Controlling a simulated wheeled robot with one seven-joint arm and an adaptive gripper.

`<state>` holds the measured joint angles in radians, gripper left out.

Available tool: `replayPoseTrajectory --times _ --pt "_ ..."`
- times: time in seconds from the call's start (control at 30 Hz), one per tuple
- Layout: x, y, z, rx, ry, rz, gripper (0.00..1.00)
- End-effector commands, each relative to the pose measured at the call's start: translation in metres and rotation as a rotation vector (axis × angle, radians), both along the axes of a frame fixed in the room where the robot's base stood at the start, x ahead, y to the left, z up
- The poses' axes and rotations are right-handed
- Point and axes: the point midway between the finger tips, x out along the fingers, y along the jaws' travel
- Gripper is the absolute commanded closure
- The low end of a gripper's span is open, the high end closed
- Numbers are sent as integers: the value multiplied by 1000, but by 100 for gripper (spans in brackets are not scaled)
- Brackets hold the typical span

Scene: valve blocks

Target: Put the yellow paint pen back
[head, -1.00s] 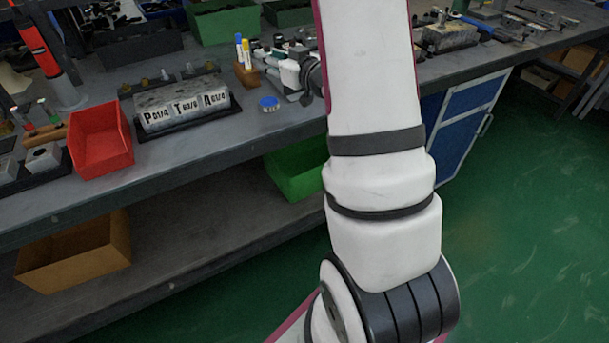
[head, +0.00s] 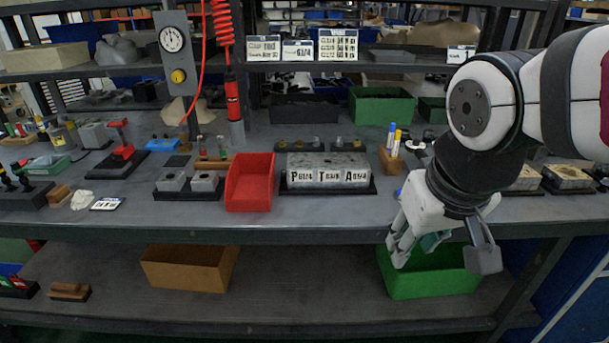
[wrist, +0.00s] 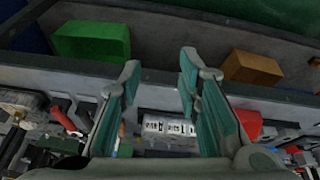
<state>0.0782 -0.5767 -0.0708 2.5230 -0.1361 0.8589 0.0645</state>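The yellow paint pen (head: 397,142) stands upright beside a blue pen (head: 390,135) in a small wooden holder (head: 391,161) on the bench, left of my arm. My gripper (head: 442,254) hangs in front of the bench edge, above the green bin on the lower shelf. It is to the right of the holder and nearer to me. In the wrist view my gripper (wrist: 160,76) has its two fingers spread wide with nothing between them. A small patch of yellow and blue by the left finger there is too small to name surely.
A grey block with letter labels (head: 328,170) and a red bin (head: 250,182) stand left of the holder. A green bin (head: 425,281) and a brown box (head: 190,268) sit on the lower shelf. A hanging red coiled hose (head: 222,35) is farther left.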

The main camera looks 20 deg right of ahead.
Motion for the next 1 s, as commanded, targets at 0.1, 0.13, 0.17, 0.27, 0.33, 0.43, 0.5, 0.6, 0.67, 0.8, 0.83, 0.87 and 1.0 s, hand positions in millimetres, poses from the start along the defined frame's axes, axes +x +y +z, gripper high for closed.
replayPoseTrajectory --times 0.1,0.13,0.17,0.27,0.33,0.43,0.5,0.6,0.67,0.8,0.83,0.87,1.0 --pt "-54 27 1 37 119 55 69" --pt "-65 32 1 45 145 65 69" --pt "-75 36 1 52 168 76 69" --pt "-100 46 0 67 228 102 69" --pt "-109 49 1 73 251 112 69" --pt "-114 51 0 77 264 116 69" --pt "-114 51 0 77 265 116 69" --pt "-113 51 0 76 264 115 69" --pt "-113 51 0 76 264 115 69" --pt "-113 51 0 76 263 115 69" --pt "-113 51 0 76 263 115 69" --pt "-113 51 0 76 263 114 69" --pt "-113 50 0 76 263 114 69"
